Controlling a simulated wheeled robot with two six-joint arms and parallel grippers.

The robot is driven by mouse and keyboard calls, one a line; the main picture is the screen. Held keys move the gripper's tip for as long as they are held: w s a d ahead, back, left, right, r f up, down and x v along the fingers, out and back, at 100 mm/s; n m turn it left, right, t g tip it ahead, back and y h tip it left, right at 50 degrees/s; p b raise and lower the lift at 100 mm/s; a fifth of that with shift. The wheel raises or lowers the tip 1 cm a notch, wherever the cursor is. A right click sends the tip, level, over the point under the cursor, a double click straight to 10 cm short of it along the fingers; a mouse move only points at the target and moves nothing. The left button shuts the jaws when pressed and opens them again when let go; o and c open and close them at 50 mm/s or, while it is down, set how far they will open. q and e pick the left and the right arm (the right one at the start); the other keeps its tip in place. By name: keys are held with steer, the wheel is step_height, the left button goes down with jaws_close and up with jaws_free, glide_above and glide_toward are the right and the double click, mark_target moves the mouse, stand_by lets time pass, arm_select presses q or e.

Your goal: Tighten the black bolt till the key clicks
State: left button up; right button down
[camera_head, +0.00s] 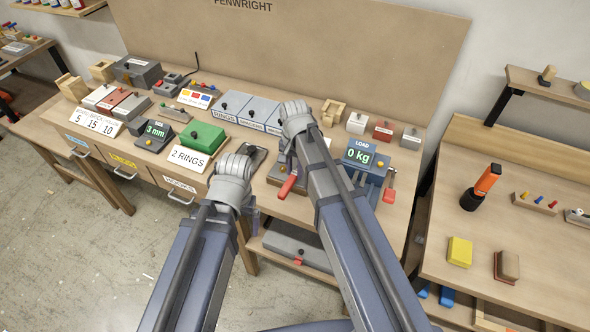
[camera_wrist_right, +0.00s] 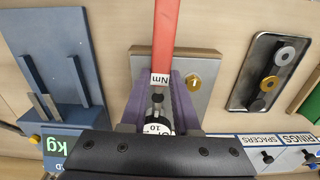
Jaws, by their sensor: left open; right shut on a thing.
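The key is a torque tool with a red handle (camera_wrist_right: 166,35) and a white band marked Nm and 10. My right gripper (camera_wrist_right: 160,92) has its purple fingers shut on the key's shaft, below the red handle in the right wrist view. In the head view the red handle (camera_head: 288,186) sticks out beside my right forearm, which hides the fingers. A grey plate (camera_wrist_right: 203,85) lies under the key with a brass disc marked 1 (camera_wrist_right: 194,82). I cannot make out the black bolt. My left gripper (camera_head: 232,172) is open near the table's front edge, its fingers mostly hidden.
A dark tray (camera_wrist_right: 248,95) with several washers lies beside the plate. The floor at left (camera_head: 75,260) is clear.

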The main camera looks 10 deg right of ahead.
steer(key=shift+w+a+m, duration=0.35)
steer(key=shift+a+m, duration=0.1)
steer(key=shift+m, duration=0.25)
stand_by(0.8)
steer(key=shift+s+d+n, duration=0.4)
steer(key=shift+d+n, duration=0.15)
steer(key=shift+n, duration=0.35)
steer(key=shift+r, duration=0.1)
steer(key=shift+r+p, duration=2.45)
steer(key=shift+p, duration=0.1)
